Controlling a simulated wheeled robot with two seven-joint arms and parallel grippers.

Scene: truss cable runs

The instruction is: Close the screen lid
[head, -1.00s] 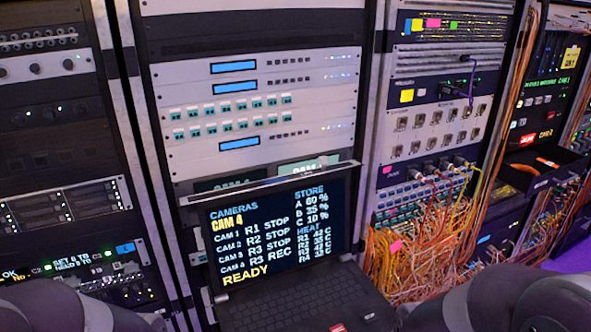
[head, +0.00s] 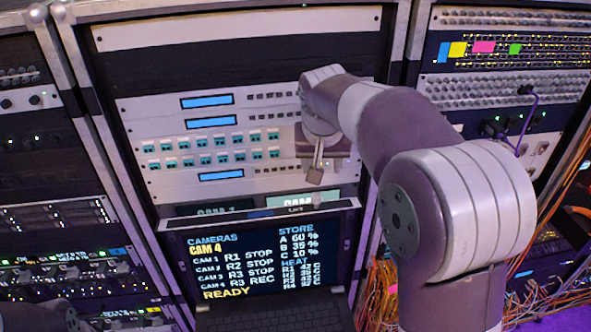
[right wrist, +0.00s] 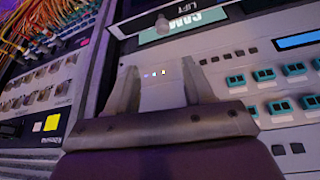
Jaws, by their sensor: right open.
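The screen lid (head: 262,262) stands open and upright below the rack units in the head view, its display lit with camera and storage text. Its silver top bar (head: 225,220) carries a small "LIFT" label near the right. My right gripper (head: 316,176) hangs above the bar's right part, in front of the white rack panel, apart from the lid. In the right wrist view the right gripper (right wrist: 160,72) has its two fingers spread with nothing between them. A "LIFT" label (right wrist: 182,32) shows beyond the fingertips. My left gripper is not in view.
A keyboard (head: 275,318) lies below the screen. White rack units with teal connectors (head: 215,145) stand behind my right gripper. Orange cables (head: 380,290) hang to the right, partly hidden by my right arm. A purple cable (head: 525,118) loops at the upper right.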

